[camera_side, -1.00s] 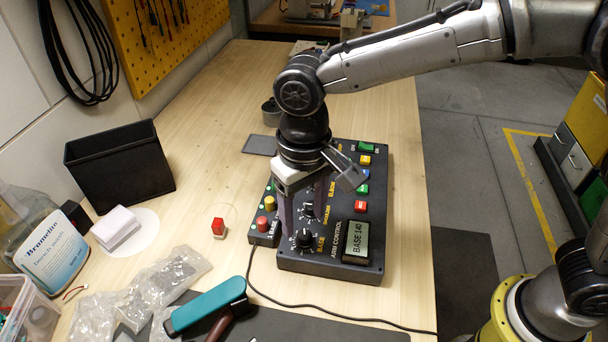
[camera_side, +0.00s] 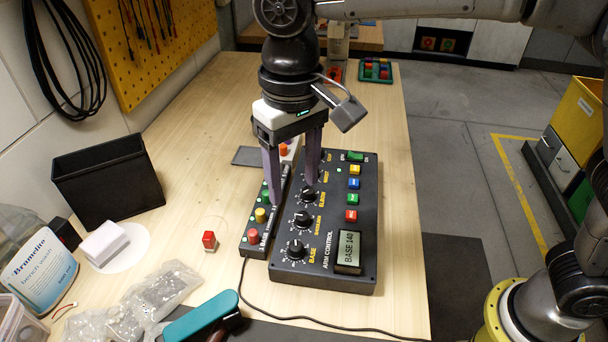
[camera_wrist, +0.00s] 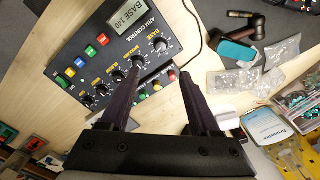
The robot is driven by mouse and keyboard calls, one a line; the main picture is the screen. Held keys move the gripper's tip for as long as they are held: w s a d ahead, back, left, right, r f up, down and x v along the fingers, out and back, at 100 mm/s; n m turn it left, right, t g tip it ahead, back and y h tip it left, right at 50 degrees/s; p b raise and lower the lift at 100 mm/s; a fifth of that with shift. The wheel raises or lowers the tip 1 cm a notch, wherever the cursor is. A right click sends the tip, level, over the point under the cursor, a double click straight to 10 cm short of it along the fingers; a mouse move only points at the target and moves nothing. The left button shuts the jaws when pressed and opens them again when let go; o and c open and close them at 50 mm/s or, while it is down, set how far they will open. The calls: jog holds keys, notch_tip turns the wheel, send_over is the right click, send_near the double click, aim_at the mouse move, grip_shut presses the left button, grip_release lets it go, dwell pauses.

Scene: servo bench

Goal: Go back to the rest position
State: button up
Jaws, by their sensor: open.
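My gripper (camera_side: 294,190) is open, with its two purple-grey fingers apart and pointing down. It is over the left side of the arm control panel (camera_side: 365,272), near the column of black knobs. No object shows between the fingers. In the wrist view my gripper (camera_wrist: 158,85) also has its fingers spread, with the panel (camera_wrist: 122,62) beyond them. The panel's display (camera_side: 348,250) reads "BASE 140". Whether the fingertips touch the panel cannot be told.
A narrow button box (camera_side: 247,246) lies along the panel's left side. A red-topped block (camera_side: 209,240), a black bin (camera_side: 108,180), plastic bags (camera_side: 150,295) and a teal-handled tool (camera_side: 203,316) are on the bench. A cable (camera_side: 300,318) runs along the front. Bare wood is behind the panel.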

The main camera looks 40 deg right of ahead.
jog(key=s+d+r+m+t, duration=0.2)
jog(key=s+d+r, duration=0.15)
jog(key=d, duration=0.65)
jog(key=s+d+r+m+t, duration=0.15)
jog(key=d+r, duration=0.35)
jog(key=d, duration=0.5)
jog(key=s+d+f+n+t, duration=0.1)
jog(key=s+d+f, duration=0.3)
jog(key=s+f, duration=0.1)
jog(key=s+d+f+n+t, duration=0.1)
jog(key=s+d+f+n, duration=0.1)
jog(key=s+f, duration=0.4)
jog(key=shift+s+d+f, duration=0.15)
jog(key=shift+s+d, duration=0.45)
jog(key=shift+d, duration=0.3)
